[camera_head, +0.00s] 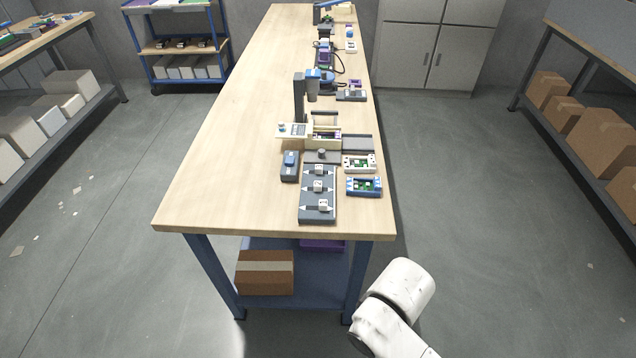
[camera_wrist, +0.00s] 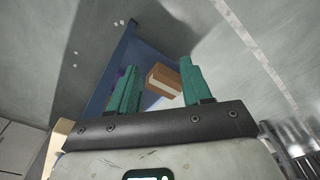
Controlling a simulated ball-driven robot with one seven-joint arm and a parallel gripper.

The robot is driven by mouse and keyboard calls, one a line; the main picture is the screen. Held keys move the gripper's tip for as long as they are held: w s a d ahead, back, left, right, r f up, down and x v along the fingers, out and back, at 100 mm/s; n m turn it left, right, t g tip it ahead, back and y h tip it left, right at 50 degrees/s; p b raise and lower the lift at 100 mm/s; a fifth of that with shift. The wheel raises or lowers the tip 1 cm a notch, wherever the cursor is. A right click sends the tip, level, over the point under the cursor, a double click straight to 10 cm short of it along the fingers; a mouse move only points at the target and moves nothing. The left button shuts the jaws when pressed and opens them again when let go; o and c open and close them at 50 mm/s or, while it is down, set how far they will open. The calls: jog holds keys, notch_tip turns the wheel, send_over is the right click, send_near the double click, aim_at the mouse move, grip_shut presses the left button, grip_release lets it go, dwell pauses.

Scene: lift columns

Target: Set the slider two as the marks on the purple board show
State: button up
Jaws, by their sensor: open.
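A dark grey slider panel (camera_head: 318,212) lies near the front end of the long wooden table in the head view. It carries several white sliders on separate tracks with pale pointed marks; I cannot tell their numbers. A small purple piece (camera_head: 355,84) sits farther up the table, and a purple item (camera_head: 322,245) lies on the shelf below the tabletop. I cannot tell which is the purple board, and no marks on it can be read. My gripper (camera_wrist: 158,82) shows two green fingers apart with nothing between them in the wrist view. It is away from the panel.
A blue-framed green circuit board (camera_head: 364,187), a white-framed board (camera_head: 359,163) and a dark box with a blue top (camera_head: 290,166) stand beside the panel. A grey upright column (camera_head: 299,98) stands behind. A cardboard box (camera_head: 265,272) sits on the lower shelf. The table's left side is clear.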

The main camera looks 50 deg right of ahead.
aim_at(318, 183)
jog(key=w+d+r+m+h+b, duration=0.1)
jog(key=w+d+m, duration=0.1)
jog(key=w+d, duration=0.3)
jog(key=w+d+r+m+h+b, duration=0.1)
jog(key=w+d+m, duration=0.1)
jog(key=w+d, duration=0.4)
jog(key=w+d+r+m+h+b, duration=0.1)
jog(key=w+d+r+m+b, duration=0.1)
jog(key=w+d, duration=0.3)
jog(key=shift+w+d+r, duration=0.1)
jog(key=shift+w+d, duration=0.2)
jog(key=shift+d, duration=0.5)
jog(key=w+d+r, duration=0.1)
jog(key=w, duration=0.1)
jog(key=w+d+r+m+b, duration=0.1)
jog(key=w+r, duration=0.1)
jog(key=w, duration=0.1)
jog(key=w+d+r+m+g+y, duration=0.1)
jog(key=w, duration=0.1)
jog(key=shift+w+d+r+b, duration=0.1)
jog(key=shift+w+r+b, duration=0.05)
jog(key=shift+r+b, duration=0.2)
jog(key=w+r+m+y+b, duration=0.2)
jog(key=w+r, duration=0.5)
jog(key=f, duration=0.7)
jog(key=a+f, duration=0.1)
jog(key=f, duration=0.2)
jog(key=shift+w+f, duration=0.2)
jog(key=shift+f, duration=0.1)
grip_shut()
